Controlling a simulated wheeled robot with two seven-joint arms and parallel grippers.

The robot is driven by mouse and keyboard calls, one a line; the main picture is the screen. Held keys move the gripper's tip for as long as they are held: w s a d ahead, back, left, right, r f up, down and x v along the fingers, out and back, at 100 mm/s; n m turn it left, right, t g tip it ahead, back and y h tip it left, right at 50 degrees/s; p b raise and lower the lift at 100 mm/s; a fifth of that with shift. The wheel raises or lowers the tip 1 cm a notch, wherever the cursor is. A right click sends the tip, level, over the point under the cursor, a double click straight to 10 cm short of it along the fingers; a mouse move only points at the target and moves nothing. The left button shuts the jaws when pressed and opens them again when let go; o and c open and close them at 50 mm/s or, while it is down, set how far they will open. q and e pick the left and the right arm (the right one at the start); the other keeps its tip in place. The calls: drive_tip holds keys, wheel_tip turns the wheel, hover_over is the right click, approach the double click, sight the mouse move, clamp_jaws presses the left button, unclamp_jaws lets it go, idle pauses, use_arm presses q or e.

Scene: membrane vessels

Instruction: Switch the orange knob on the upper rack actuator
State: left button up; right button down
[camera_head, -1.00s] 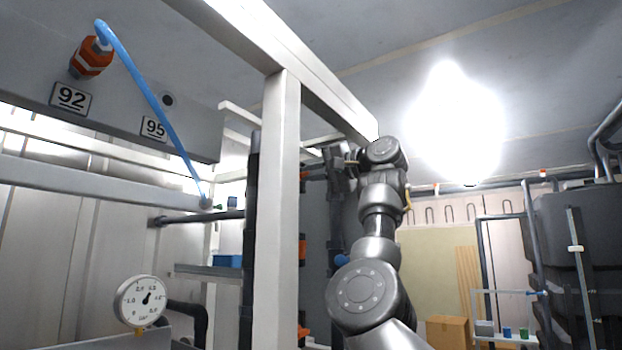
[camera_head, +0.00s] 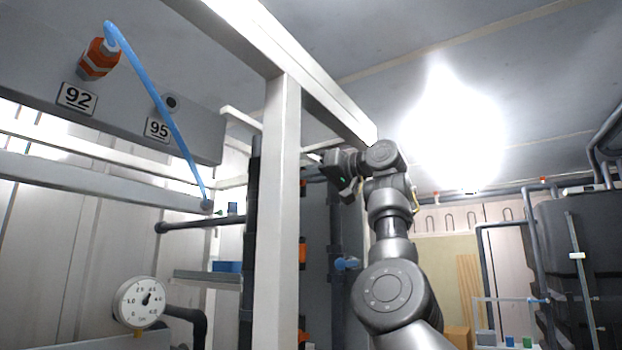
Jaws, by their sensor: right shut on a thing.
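My right gripper (camera_head: 322,161) is raised just right of the white upright post, below the overhead beam, and points left. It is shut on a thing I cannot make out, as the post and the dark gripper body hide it. No orange knob shows clearly. An orange fitting (camera_head: 97,60) with a blue hose sits at upper left above the label 92, well apart from the gripper. My left gripper is not in view.
The white post (camera_head: 276,220) and overhead beam (camera_head: 300,70) stand close to my right arm. A round gauge (camera_head: 140,302) is at lower left. A blue valve handle (camera_head: 347,263) is beside the arm. Black tanks (camera_head: 580,240) stand at far right.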

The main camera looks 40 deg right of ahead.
drive_tip(key=shift+f+n, duration=0.1)
drive_tip(key=shift+n, duration=0.5)
drive_tip(key=c, duration=1.5)
unclamp_jaws()
drive_tip(key=b+v, duration=0.4)
drive_tip(key=v, duration=0.6)
drive_tip(key=shift+s+d, duration=0.2)
drive_tip(key=shift+s, duration=0.15)
